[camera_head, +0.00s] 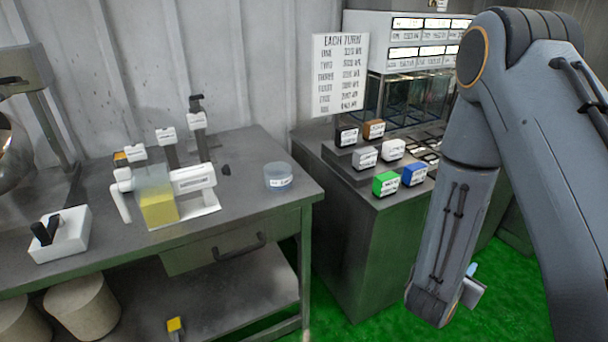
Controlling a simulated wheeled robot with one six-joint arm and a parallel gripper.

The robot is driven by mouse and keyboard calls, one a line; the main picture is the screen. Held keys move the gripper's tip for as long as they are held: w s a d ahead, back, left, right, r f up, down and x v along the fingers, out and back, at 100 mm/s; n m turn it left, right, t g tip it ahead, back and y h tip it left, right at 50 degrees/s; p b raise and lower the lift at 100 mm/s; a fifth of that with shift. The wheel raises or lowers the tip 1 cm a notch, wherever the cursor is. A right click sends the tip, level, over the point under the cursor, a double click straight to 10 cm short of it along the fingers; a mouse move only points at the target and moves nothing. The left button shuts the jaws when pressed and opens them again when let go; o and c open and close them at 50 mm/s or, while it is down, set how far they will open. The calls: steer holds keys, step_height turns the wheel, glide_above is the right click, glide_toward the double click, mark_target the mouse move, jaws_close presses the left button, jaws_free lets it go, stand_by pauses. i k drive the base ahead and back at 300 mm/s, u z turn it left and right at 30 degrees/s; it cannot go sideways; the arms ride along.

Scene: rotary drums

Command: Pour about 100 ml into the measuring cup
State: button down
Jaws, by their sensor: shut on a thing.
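A clear round cup (278,176) with a white label stands near the right end of the grey workbench; it looks like the measuring cup. I cannot read its label or see any liquid in it. Left of it stands a clear square container (156,197) with yellow liquid, on a white stand with a labelled plate. A white handle-like part is at its left side. My gripper (473,289) is at the lower right, mostly hidden behind my forearm, far from the cup. It is shut on a small pale blue thing (471,269), which is mostly hidden.
Labelled dark posts (167,140) rise behind the container. A white switch box (60,234) is at the bench's left front. A second cabinet (362,225) holds several coloured blocks, including green (385,184) and blue (414,174). Green floor lies between bench and arm.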

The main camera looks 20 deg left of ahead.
mark_target(278, 177)
steer(key=u, duration=2)
